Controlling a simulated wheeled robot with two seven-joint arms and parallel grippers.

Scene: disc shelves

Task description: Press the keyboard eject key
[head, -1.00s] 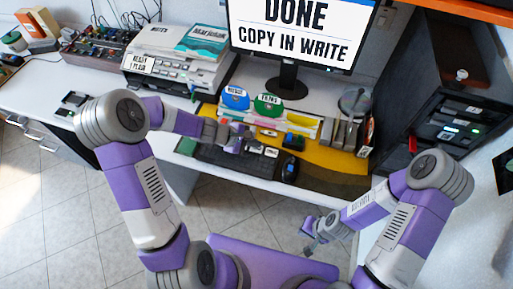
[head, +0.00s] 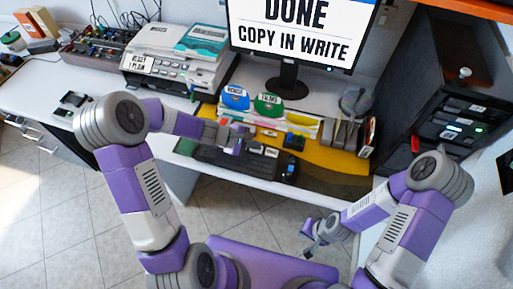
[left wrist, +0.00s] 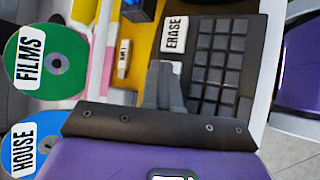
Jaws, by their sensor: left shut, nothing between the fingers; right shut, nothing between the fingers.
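The dark keyboard (head: 212,158) lies along the front edge of the desk, with white labelled keys (head: 271,152) at its right part. My left gripper (head: 238,149) is shut and empty over the keyboard, just left of these white keys. In the left wrist view its shut fingers (left wrist: 165,86) are beside a white key marked ERASE (left wrist: 173,36) and the dark number keys (left wrist: 218,60). I cannot read an eject label in either view; a key under the fingers would be hidden. My right gripper (head: 312,247) is shut and empty, low in front of the desk.
The monitor (head: 300,30) reads DONE, COPY IN WRITE. Discs labelled FILMS (left wrist: 45,62) and HOUSE (left wrist: 30,148) stand behind the keyboard. A printer (head: 175,65) and a dark drive tower (head: 440,110) flank the desk.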

